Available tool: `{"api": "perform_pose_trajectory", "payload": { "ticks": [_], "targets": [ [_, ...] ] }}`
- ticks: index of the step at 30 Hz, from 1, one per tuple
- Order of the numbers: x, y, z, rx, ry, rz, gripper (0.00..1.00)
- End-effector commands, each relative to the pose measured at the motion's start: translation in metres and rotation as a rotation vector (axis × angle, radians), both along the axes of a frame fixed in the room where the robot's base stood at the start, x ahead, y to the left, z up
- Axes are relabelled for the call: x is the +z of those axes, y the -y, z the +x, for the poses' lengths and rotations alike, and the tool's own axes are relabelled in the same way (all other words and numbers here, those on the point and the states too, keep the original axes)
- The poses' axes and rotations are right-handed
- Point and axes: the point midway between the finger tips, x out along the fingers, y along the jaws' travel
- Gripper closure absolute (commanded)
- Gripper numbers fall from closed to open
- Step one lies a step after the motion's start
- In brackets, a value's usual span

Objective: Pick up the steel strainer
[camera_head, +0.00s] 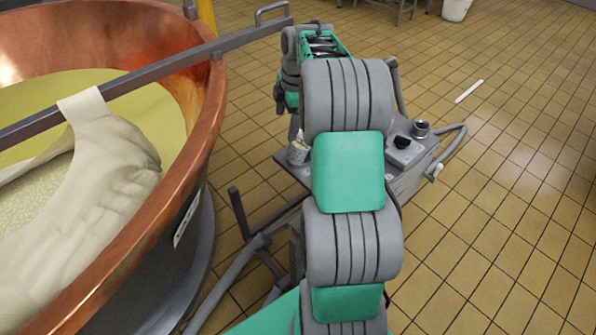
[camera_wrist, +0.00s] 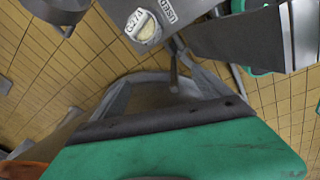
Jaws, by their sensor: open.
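I cannot clearly make out the steel strainer. A small round steel vessel (camera_head: 421,128) stands at the back right of the grey steel cart (camera_head: 285,166) in the head view; whether it is the strainer is too small to tell. My gripper (camera_head: 294,126) is over the cart's left end, pointing down and partly hidden by my arm. It is open and apart from the steel vessel. A pale, labelled container (camera_head: 298,149) stands just below it. A round pale top between lettered labels (camera_wrist: 145,28) shows in the wrist view.
A large copper vat (camera_head: 205,130) fills the left, with a steel bar (camera_head: 190,57) across it and a pale cloth (camera_head: 110,160) hanging from the bar. A black knob-like thing (camera_head: 402,143) is on the cart. Tiled floor at right is mostly clear, with a white stick (camera_head: 469,91).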

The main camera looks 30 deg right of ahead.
Motion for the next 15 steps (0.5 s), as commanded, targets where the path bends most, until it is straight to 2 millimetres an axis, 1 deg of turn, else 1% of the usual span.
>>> {"api": "perform_pose_trajectory", "payload": {
  "ticks": [1, 3, 5, 7, 15],
  "targets": [
    [-0.046, 0.027, 0.005, 0.082, 0.001, -0.004, 0.12],
    [-0.070, 0.051, 0.009, 0.195, 0.007, -0.013, 0.12],
    [-0.081, 0.063, 0.011, 0.258, 0.012, -0.018, 0.12],
    [-0.090, 0.070, 0.012, 0.297, 0.015, -0.021, 0.12],
    [-0.121, 0.066, 0.019, 0.308, 0.015, -0.021, 0.12]
  ]
}}
